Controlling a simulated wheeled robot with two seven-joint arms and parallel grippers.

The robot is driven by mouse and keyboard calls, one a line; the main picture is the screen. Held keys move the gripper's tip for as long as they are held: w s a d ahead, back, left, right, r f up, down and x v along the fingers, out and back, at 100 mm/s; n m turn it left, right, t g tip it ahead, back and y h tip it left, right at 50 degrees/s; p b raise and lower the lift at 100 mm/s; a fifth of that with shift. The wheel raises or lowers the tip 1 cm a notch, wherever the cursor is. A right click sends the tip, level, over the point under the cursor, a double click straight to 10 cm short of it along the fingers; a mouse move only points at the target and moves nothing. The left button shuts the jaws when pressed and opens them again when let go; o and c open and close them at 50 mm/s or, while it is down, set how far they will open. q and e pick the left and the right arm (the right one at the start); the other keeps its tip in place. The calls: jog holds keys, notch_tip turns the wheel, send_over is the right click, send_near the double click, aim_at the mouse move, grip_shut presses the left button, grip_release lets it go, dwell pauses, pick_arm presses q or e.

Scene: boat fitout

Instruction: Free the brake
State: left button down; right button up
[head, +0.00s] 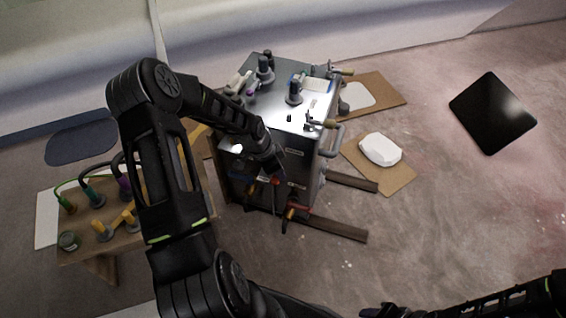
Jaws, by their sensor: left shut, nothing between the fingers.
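A grey metal cabinet (322,118) stands in the middle on wooden runners, with levers, knobs and dark fittings on its top. A red-orange handle (290,213) sticks out low on its front. I cannot tell for sure which part is the brake. My left gripper (275,184) points down right at the cabinet's front, shut and empty; whether it touches the red parts there is unclear. My left arm hides much of the front's left side. My right arm comes in at the bottom right; its dark end (378,311) is cut by the frame edge.
A wooden bench (82,243) with coloured plugs and yellow fittings stands at the left. White pads lie on brown boards (397,178) right of the cabinet. A black panel (493,112) lies far right. Wooden runners (340,229) jut out right. The floor at right is otherwise clear.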

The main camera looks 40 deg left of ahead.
aim_at(265, 176)
pick_arm(q)
jog(key=shift+s+a+r+m+g+p, duration=0.15)
jog(key=shift+s+a+m+g+p, duration=0.25)
jog(key=shift+m, duration=0.5)
jog(key=shift+s+a+m+h+p, duration=0.1)
jog(key=shift+s+m+h+p, duration=0.35)
jog(key=shift+m, duration=0.55)
jog(key=s+a+m, duration=0.1)
jog(key=m+g, duration=0.1)
jog(key=m, duration=0.1)
jog(key=shift+s+a+h, duration=0.25)
jog(key=shift+s+a, duration=0.1)
jog(key=shift+a, duration=0.05)
pick_arm(e)
notch_tip(265, 176, up, 2)
jog(key=shift+r, duration=0.25)
pick_arm(q)
jog(key=shift+a, duration=0.1)
